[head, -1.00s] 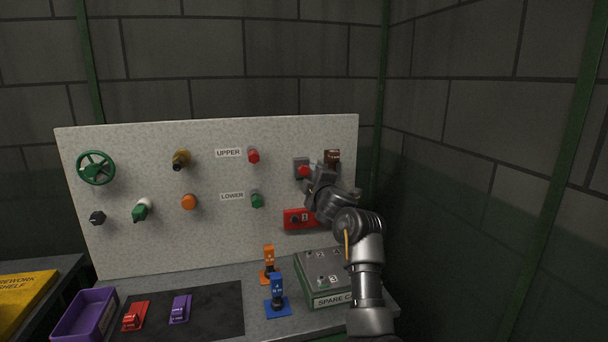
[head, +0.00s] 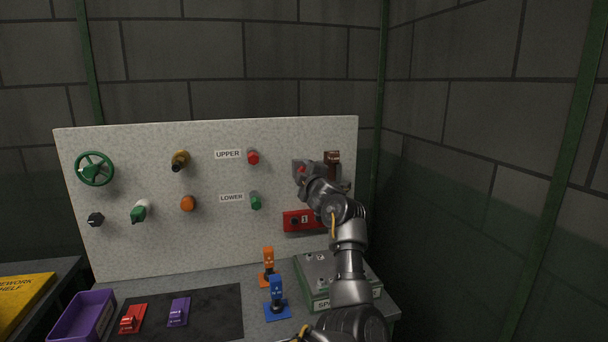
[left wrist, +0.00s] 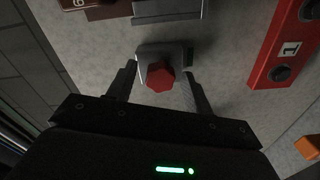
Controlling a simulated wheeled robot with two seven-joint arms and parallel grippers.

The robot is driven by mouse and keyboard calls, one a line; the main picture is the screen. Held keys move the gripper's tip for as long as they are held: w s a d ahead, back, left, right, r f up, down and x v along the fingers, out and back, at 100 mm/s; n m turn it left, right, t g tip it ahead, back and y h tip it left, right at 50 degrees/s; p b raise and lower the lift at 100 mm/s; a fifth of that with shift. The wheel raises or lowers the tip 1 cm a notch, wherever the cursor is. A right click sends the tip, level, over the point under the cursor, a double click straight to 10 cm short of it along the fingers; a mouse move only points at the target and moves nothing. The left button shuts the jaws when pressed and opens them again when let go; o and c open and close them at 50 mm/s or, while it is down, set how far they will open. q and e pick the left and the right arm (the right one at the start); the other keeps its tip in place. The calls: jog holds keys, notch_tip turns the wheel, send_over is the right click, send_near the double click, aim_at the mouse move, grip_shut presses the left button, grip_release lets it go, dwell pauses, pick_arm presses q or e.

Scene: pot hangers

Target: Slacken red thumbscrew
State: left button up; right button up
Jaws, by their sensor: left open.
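The red thumbscrew (left wrist: 159,76) has a faceted head and stands out from a small grey mount (left wrist: 155,50) on the upright panel. In the head view only a bit of the thumbscrew (head: 301,169) shows, mostly covered by my gripper. My left gripper (head: 304,177) is at the panel in front of it. In the left wrist view my left gripper (left wrist: 158,82) is open, with one finger on each side of the thumbscrew. I cannot tell whether the fingers touch it.
A red block marked 1 (head: 291,220) sits below on the panel and a brown block (head: 332,157) close to the right. Another red knob (head: 253,157) is by the UPPER label. A green-sided box (head: 318,268) stands on the bench under my arm.

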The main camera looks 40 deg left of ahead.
pick_arm(q)
jog(key=m, duration=1.2)
grip_shut()
jog(key=n, duration=1.9)
jog(key=shift+o, duration=0.3)
grip_release()
